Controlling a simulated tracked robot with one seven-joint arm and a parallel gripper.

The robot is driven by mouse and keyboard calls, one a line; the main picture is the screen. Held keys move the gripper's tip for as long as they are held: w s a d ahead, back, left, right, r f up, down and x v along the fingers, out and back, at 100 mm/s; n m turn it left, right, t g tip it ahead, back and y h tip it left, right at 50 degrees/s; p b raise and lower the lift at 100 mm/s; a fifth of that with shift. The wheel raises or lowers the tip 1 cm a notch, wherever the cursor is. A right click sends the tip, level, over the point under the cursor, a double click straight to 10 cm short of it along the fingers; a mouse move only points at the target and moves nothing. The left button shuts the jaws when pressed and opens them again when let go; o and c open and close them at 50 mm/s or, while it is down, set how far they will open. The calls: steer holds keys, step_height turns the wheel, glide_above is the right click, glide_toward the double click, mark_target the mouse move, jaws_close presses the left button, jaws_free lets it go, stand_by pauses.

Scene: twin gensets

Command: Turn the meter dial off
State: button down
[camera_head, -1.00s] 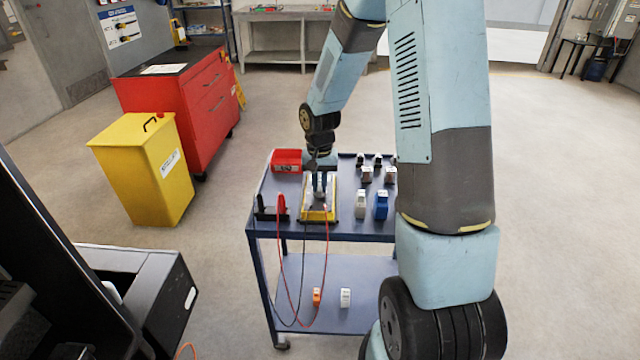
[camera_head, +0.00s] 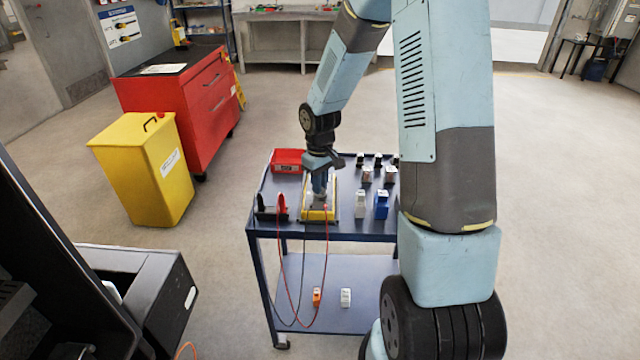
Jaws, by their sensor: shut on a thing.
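The yellow meter (camera_head: 318,215) lies on the top shelf of the blue cart, with a red and a black lead running from it. My gripper (camera_head: 319,194) points down over the middle of the meter and is shut at its face, where the dial sits. The dial is too small and too covered by my gripper for its setting to be read.
The blue cart (camera_head: 350,237) also bears a red bin (camera_head: 287,161), a black holder with red and black probes (camera_head: 271,212), and several small blocks, among them a blue one (camera_head: 381,205). The leads hang in front of the cart. A yellow bin (camera_head: 146,170) and red cabinet (camera_head: 190,110) stand left.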

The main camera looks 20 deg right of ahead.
steer(key=n, duration=0.4)
steer(key=shift+n, duration=2.2)
steer(key=c, duration=1.1)
jaws_free()
steer(key=shift+r, duration=0.15)
step_height(320, 180, up, 13)
steer(key=shift+r, duration=0.2)
